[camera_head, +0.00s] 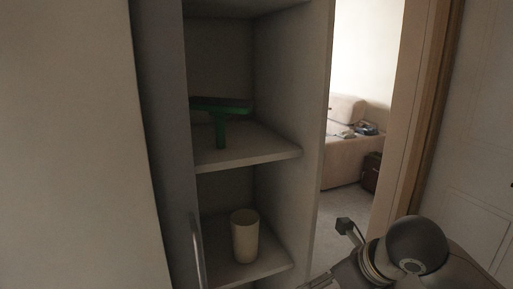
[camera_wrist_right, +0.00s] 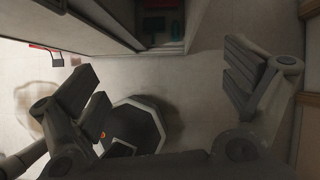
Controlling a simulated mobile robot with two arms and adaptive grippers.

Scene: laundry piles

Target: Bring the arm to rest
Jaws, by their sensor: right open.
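My right arm (camera_head: 412,250) comes in at the lower right of the head view, in front of the doorway and beside the cupboard. In the right wrist view my right gripper (camera_wrist_right: 162,84) is open, with its two fingers wide apart and nothing between them. My left gripper is in neither view.
An open cupboard holds a green squeegee-like tool (camera_head: 221,123) on its middle shelf (camera_head: 255,156) and a cream cup (camera_head: 245,236) on the shelf below. A doorway to the right shows a beige sofa (camera_head: 343,165). A white door (camera_head: 477,170) stands at far right.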

